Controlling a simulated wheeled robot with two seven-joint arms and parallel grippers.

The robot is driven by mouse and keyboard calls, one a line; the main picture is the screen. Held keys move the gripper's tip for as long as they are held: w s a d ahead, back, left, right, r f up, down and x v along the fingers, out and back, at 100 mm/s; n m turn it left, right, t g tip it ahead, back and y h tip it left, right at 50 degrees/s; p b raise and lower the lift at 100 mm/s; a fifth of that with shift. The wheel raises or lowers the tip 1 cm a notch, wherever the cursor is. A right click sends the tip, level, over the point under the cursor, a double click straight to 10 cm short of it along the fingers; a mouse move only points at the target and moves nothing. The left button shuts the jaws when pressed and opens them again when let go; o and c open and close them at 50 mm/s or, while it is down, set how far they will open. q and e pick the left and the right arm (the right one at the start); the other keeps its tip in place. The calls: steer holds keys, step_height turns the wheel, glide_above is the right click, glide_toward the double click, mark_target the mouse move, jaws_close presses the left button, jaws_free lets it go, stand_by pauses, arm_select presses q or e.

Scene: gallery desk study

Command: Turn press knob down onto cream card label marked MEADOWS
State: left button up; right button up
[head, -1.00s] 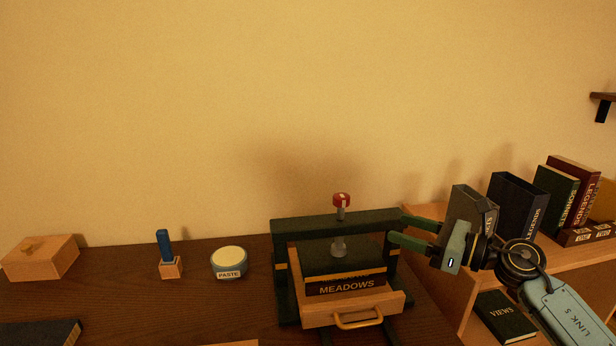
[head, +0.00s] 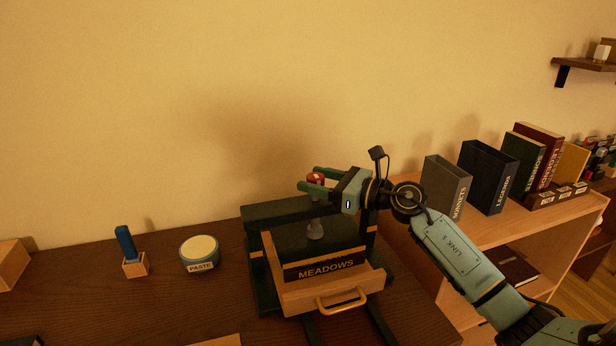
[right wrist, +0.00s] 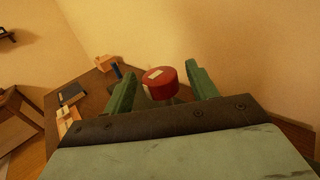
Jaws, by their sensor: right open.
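The press knob (head: 316,178) is red with a pale mark and sits on top of the dark green press frame (head: 290,209). The MEADOWS lettering (head: 326,269) is pale on a dark front face in the press; I cannot make out a separate cream card. My right gripper (head: 312,181) is open at the knob's height, with its fingers on either side of it. The right wrist view also shows the knob (right wrist: 162,83) between the two green fingers, apparently without contact. My left gripper is out of view.
A wooden tray with a brass handle (head: 342,302) sticks out of the press front. A paste tin (head: 199,254) and a blue-handled tool (head: 127,246) stand to the left. A shelf with upright books (head: 489,176) is to the right.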

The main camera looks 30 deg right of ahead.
steer(key=shift+x, duration=1.25)
steer(key=shift+c, duration=0.5)
steer(key=c, duration=0.9)
